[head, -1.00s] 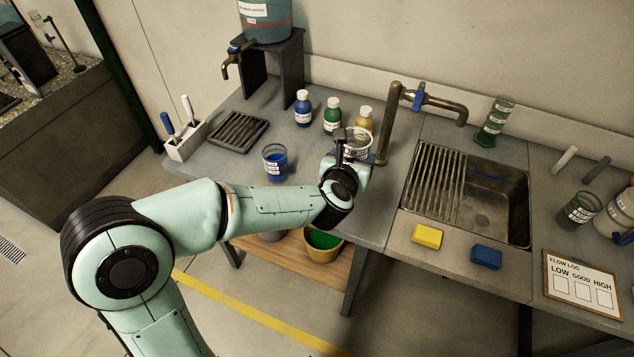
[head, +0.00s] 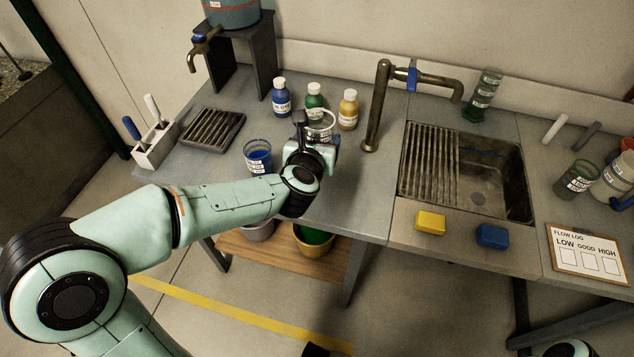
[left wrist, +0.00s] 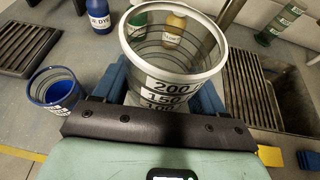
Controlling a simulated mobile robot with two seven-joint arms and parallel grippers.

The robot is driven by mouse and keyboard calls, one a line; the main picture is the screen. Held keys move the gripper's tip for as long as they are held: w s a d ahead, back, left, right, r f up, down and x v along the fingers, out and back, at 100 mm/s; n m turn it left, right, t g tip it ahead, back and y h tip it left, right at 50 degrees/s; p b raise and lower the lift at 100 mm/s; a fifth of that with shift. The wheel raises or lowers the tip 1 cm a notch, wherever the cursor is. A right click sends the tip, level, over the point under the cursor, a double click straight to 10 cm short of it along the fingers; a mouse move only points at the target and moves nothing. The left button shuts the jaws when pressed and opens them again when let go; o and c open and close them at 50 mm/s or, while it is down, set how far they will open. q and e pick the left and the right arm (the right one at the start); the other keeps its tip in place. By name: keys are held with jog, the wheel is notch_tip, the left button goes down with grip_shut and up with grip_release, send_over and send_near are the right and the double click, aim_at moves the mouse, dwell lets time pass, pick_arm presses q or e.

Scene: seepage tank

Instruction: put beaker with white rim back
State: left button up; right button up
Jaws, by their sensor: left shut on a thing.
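The beaker with the white rim (left wrist: 172,82) is clear, with black volume marks, and stands between my left gripper's fingers in the left wrist view. In the head view the beaker (head: 320,124) shows behind the gripper, in front of the dye bottles. My left gripper (head: 312,140) is shut on it, and it looks upright. The gripper's blue fingers also show in the left wrist view (left wrist: 158,92). I cannot tell whether the beaker's base touches the counter. My right gripper is not clearly visible.
A blue-rimmed beaker (head: 258,156) stands just left of my gripper. Blue (head: 281,98), green (head: 315,100) and yellow (head: 348,108) bottles stand behind. A black drain rack (head: 213,130) lies left. A tap (head: 378,105) and sink (head: 480,180) are right. Counter in front of the tap is clear.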

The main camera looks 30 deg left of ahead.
pick_arm(q)
notch_tip(320, 180, down, 8)
jog(key=shift+f+b, duration=0.1)
jog(key=shift+b, duration=1)
jog(key=shift+f+b, duration=0.55)
jog(key=shift+f, duration=1.8)
pick_arm(e)
jog(key=shift+w+f+t, duration=0.15)
jog(key=shift+w+f, duration=0.15)
jog(key=shift+f, duration=0.5)
jog(key=shift+w+f+t, duration=0.15)
jog(key=shift+w+f, duration=0.15)
jog(key=shift+f, duration=0.5)
pick_arm(q)
jog(key=shift+f, duration=0.15)
jog(key=o, duration=1.2)
pick_arm(e)
jog(key=shift+f, duration=0.2)
jog(key=shift+r, duration=0.1)
